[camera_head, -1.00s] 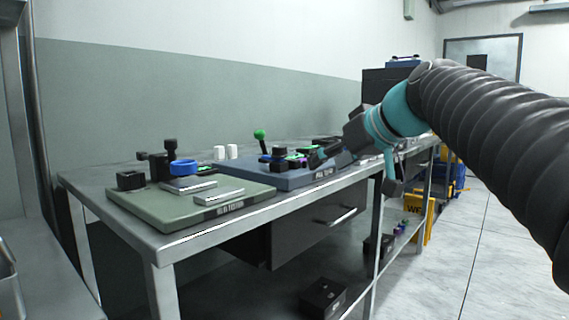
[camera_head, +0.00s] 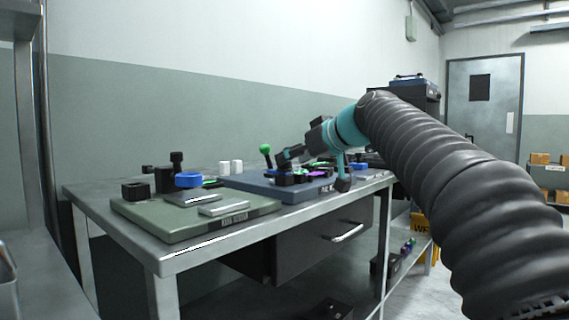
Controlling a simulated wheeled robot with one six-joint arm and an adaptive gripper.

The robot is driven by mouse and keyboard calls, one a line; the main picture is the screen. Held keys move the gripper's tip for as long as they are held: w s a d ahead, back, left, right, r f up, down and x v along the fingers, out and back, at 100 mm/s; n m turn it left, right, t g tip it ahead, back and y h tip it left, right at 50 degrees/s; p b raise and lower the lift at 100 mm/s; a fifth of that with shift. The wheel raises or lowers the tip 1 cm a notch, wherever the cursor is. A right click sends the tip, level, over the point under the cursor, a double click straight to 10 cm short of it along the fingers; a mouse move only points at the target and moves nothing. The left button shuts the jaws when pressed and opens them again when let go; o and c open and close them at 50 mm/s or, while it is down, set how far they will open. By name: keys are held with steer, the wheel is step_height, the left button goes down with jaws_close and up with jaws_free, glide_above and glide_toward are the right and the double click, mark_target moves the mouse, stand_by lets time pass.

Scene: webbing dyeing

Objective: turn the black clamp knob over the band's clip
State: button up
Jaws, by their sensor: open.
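On the green board (camera_head: 145,215) at the bench's left end stands a black clamp (camera_head: 163,178) with an upright black knob (camera_head: 177,157). A blue ring-shaped piece (camera_head: 189,180) sits beside it, and two flat grey metal blocks lie in front. The blue board (camera_head: 262,188) to the right carries a green ball-topped lever (camera_head: 266,149) and several small black, blue and purple pieces. My gripper (camera_head: 284,158) is open, low over this blue board, near the lever. I cannot make out the band or its clip, or whether the fingers touch anything.
Two white cylinders (camera_head: 231,167) stand behind the boards near the wall. The steel bench (camera_head: 195,255) has a black drawer (camera_head: 325,240) beneath. A dark cabinet (camera_head: 425,100) stands behind my arm. The space above the green board is clear.

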mark_target(279, 167)
steer(key=shift+x, duration=2)
jaws_close()
